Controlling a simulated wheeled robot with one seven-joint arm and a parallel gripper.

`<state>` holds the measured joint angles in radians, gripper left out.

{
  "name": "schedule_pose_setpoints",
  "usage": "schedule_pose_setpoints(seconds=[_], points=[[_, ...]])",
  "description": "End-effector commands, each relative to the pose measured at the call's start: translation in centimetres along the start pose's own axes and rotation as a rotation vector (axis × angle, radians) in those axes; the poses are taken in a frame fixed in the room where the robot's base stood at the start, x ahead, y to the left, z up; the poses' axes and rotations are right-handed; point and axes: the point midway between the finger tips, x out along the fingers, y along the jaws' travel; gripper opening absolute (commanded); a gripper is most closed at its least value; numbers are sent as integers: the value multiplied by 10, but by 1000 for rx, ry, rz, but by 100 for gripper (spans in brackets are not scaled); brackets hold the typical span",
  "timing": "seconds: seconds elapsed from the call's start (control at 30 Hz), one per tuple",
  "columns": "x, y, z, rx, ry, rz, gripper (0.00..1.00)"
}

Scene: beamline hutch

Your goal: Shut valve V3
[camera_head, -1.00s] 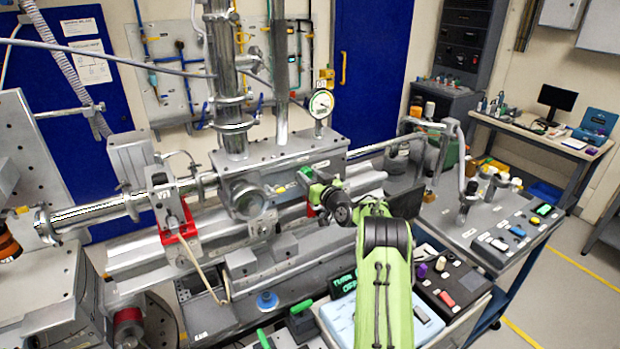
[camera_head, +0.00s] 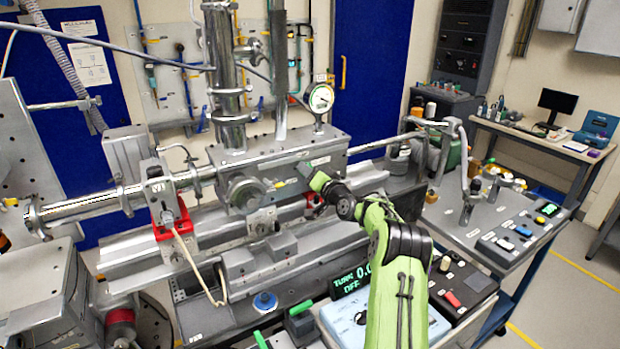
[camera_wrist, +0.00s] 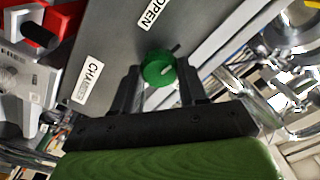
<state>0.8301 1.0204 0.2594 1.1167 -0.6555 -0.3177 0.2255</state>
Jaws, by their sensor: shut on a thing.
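A round green knob (camera_wrist: 158,68) with a pale mark on its face sits on the grey chamber panel (camera_wrist: 105,50) in the wrist view. An "OPEN" label is above it and a "CHAMBER" label is to its left. My gripper (camera_wrist: 161,80) has one black finger on each side of the knob and is shut on it. In the head view my gripper (camera_head: 312,180) is at the right front side of the grey chamber box (camera_head: 290,152). It hides the knob there. I cannot read a V3 tag on this knob.
A round pressure gauge (camera_head: 320,97) stands on the chamber box. A side bench (camera_head: 500,215) is at the right.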

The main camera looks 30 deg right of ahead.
Motion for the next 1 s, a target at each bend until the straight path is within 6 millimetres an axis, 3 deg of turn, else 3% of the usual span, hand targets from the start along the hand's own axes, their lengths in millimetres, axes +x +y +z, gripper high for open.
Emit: schedule_pose_setpoints(seconds=[1.0], points=[[0,2,0,968,-1,4,12]])
